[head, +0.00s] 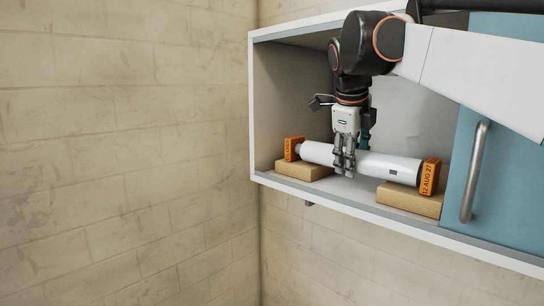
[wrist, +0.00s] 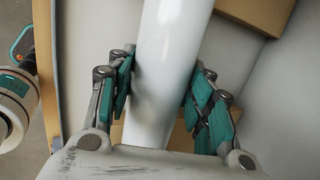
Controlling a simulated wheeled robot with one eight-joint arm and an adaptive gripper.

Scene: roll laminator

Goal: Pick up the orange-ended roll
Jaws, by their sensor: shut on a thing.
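The orange-ended roll (head: 385,167) is a white cylinder with an orange block at each end; the right one reads "12 AUG 27". It lies across the cabinet compartment, its ends at two tan blocks, the left block (head: 304,171) and the right block (head: 409,200). My gripper (head: 344,168) reaches down from above and is shut on the roll near its middle. In the wrist view the white roll (wrist: 165,70) runs between my two fingers (wrist: 160,105), with teal pads on both sides. I cannot tell whether the roll is clear of the blocks.
The open cabinet (head: 252,120) has a white frame around the roll. A blue sliding door (head: 500,150) with a metal handle (head: 474,172) covers its right side. A bare block wall (head: 120,150) is at left. A white and teal object (wrist: 12,100) shows at the wrist view's left edge.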

